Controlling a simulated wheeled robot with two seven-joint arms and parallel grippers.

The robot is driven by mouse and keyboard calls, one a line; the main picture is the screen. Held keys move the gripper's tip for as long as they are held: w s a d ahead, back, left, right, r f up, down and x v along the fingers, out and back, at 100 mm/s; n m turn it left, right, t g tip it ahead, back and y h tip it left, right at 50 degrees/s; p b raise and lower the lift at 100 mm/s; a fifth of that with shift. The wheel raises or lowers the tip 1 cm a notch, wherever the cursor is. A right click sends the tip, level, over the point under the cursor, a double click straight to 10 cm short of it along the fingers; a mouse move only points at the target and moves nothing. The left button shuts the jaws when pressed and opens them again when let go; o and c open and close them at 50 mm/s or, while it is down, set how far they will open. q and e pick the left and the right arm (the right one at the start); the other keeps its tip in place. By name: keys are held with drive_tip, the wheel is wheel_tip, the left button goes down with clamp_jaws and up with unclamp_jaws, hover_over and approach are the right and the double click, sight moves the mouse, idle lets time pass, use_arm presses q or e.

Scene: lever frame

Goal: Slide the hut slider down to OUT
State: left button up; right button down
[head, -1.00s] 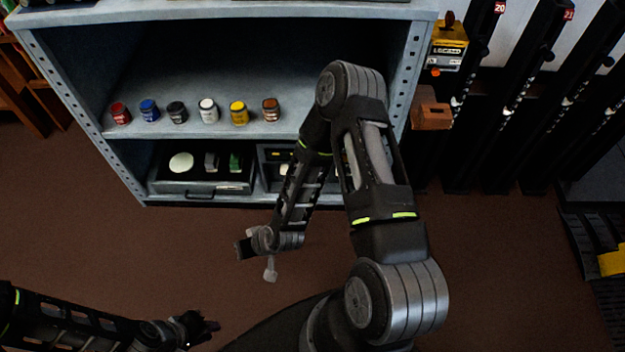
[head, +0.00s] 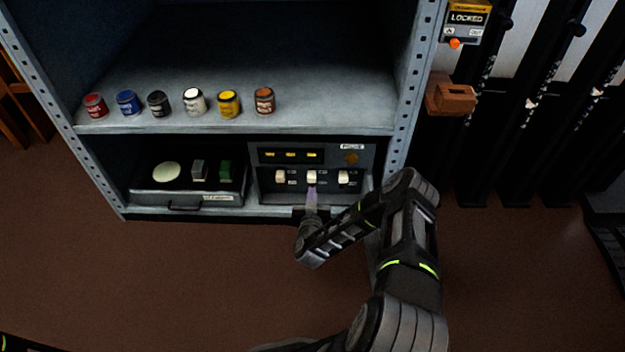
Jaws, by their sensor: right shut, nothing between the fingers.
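A dark control panel (head: 262,158) stands on the lower shelf at the right. My right gripper (head: 312,193) is shut and empty, just below the middle knob. I cannot tell whether it touches it. My left gripper is out of view; only a bit of my left arm shows at bottom left.
A tray (head: 150,198) with a pale disc and small blocks sits left of the panel. Several paint tins stand on the shelf above, including a white tin (head: 194,102). The floor in front is clear.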

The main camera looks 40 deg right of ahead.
sight(312, 176)
drive_tip(key=b+x, duration=0.4)
drive_tip(key=x, duration=0.5)
drive_tip(key=shift+w+f, duration=0.1)
drive_tip(key=shift+f, duration=0.1)
drive_tip(key=shift+w+d, duration=0.3)
wheel_tip(312, 176, down, 7)
drive_tip(key=b, duration=0.5)
drive_tip(key=shift+r, duration=0.2)
drive_tip(key=shift+s, duration=0.15)
